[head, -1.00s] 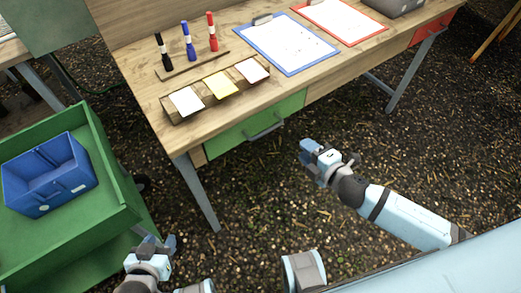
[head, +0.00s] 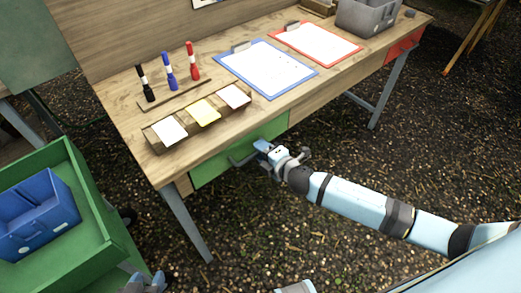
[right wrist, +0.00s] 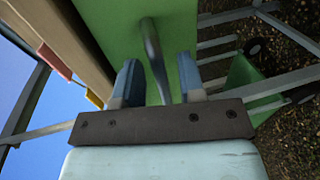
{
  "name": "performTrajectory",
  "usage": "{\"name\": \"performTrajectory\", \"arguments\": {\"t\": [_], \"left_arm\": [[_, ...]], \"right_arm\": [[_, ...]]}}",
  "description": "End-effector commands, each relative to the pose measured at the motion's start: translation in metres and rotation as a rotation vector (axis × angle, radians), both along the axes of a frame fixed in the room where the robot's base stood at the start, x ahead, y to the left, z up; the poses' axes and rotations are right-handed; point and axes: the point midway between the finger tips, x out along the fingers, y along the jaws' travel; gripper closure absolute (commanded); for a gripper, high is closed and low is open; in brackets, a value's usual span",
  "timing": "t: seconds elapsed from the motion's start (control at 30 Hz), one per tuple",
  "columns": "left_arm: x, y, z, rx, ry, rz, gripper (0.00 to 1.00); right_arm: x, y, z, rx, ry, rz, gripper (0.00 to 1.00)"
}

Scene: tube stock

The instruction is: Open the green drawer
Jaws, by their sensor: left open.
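The green drawer (head: 210,170) is set under the front of the wooden table, and its front looks flush with the table, so it looks shut. Its grey handle (head: 238,160) is partly hidden by my right gripper (head: 266,150), which is at the handle's right end. In the right wrist view the handle (right wrist: 153,50) runs between the two parted fingers of my right gripper (right wrist: 157,82), with gaps on both sides. My left gripper (head: 148,282) is at the bottom edge of the head view, partly cut off, open and away from the drawer.
The wooden table (head: 120,110) bears markers, note pads, two clipboards and a grey bin (head: 368,14). A red drawer (head: 403,45) is at its right end. A green cart (head: 95,215) with a blue crate (head: 35,215) stands at left. The ground before the drawer is clear.

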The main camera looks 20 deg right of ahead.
Motion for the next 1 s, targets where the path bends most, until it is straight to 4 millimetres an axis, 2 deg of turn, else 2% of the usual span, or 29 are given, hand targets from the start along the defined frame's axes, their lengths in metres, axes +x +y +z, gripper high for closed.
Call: {"name": "performTrajectory", "arguments": {"t": [0.1,0.37,0.4,0.53,0.57,1.0], "left_arm": [[-0.0006,0.0011,-0.0006,0.003,0.0,-0.002,0.53],[-0.0003,0.0009,0.0009,0.003,-0.002,-0.002,0.53],[-0.0002,0.0007,0.001,0.002,-0.002,-0.002,0.53],[-0.0001,0.0002,0.001,0.0,-0.002,0.0,0.53],[-0.0001,0.0001,0.0011,0.0,-0.002,0.0,0.53],[0.0004,-0.0007,0.0031,-0.003,-0.002,0.002,0.53]], "right_arm": [[0.0061,0.0024,-0.0017,0.0,0.001,0.0,0.64],[0.0074,0.003,-0.0019,0.001,0.001,0.0,0.64],[0.0074,0.0029,-0.0018,0.001,0.001,0.0,0.66],[0.0074,0.0029,-0.0018,0.001,0.001,0.0,0.96],[0.0073,0.0028,-0.0017,0.001,0.001,0.0,1.0],[0.0069,0.0026,-0.002,0.001,0.002,-0.001,1.0]]}}
